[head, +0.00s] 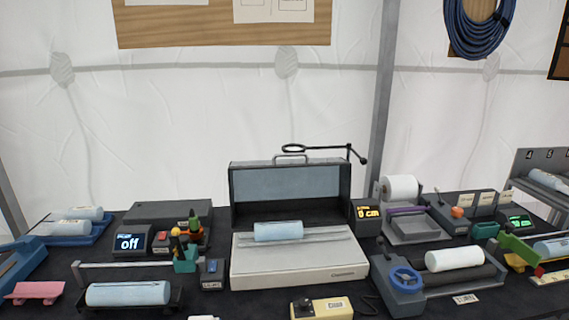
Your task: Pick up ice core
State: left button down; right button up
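Several pale blue cylinders look like ice cores. One ice core (278,231) lies on the white bed of the open-lidded grey instrument (300,262) in the middle of the table. A longer ice core (127,293) lies in a dark cradle at the front left. Others lie on a blue tray (50,240) at the far left, in a numbered grey rack (519,190) at the far right, and at the right edge (550,247), partly cut off. Nothing holds any of them. Neither of my grippers is in view.
A white roll (455,259) lies on a roller device at the right. A display reading "off" (128,242), a yellow control box (322,308) and a pink stand (36,291) stand around. A jointed rod (330,150) rises behind the instrument. The dark table is crowded with narrow gaps.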

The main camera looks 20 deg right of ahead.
aim_at(273, 231)
jog(key=z, duration=1.55)
jog(key=i+l+z, duration=0.1)
jog(key=l+z, duration=0.2)
jog(key=z, duration=0.2)
jog(key=i+l+z, duration=0.2)
jog(key=z, duration=0.3)
jog(key=i+l, duration=0.45)
jog(key=u, duration=2.55)
